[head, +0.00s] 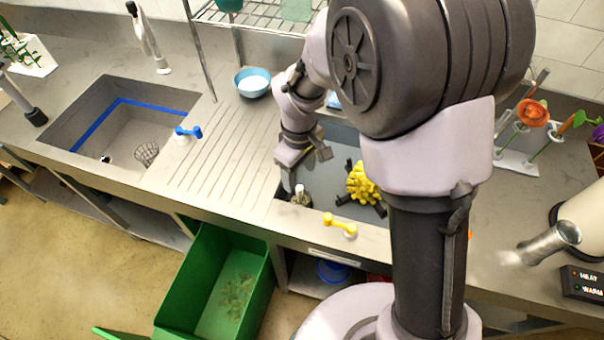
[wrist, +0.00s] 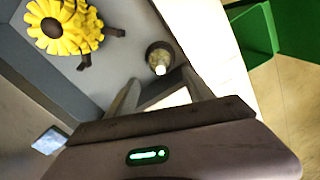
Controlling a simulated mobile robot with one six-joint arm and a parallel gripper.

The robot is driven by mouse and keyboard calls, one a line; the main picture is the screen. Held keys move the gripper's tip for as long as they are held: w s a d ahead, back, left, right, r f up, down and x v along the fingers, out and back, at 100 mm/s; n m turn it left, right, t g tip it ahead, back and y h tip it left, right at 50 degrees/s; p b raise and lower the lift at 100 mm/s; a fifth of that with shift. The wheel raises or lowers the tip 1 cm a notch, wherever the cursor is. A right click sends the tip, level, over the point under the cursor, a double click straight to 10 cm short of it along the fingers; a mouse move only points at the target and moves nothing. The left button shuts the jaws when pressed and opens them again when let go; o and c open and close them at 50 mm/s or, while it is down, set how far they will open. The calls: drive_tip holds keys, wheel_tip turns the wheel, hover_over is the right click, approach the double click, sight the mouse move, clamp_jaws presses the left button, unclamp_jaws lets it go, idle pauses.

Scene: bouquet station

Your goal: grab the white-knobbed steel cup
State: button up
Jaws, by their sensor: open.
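The white-knobbed steel cup (head: 299,198) is small and stands at the front left of the dark sunken area in the counter. In the wrist view the cup (wrist: 158,54) shows as a round metal body with a white knob, just beyond the fingertips. My gripper (head: 306,162) is above and slightly behind the cup in the head view. In the wrist view my gripper (wrist: 160,88) has its two fingers spread with nothing between them. The cup appears apart from the fingers, roughly in line with the gap.
A yellow sunflower-like object (head: 361,185) with dark legs stands right of the cup. A yellow tap handle (head: 340,225) is on the front ledge. A green bin (head: 180,305) stands below the counter. A blue bowl (head: 252,82) sits behind the ribbed drainboard (head: 215,155), which is clear.

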sight(300, 199)
wheel_tip(300, 199, down, 13)
drive_tip(key=b, duration=0.4)
drive_tip(key=shift+r+b, duration=0.1)
drive_tip(key=shift+b, duration=0.25)
drive_tip(key=shift+r, duration=0.1)
drive_tip(key=shift+r, duration=0.1)
drive_tip(key=c, duration=1.2)
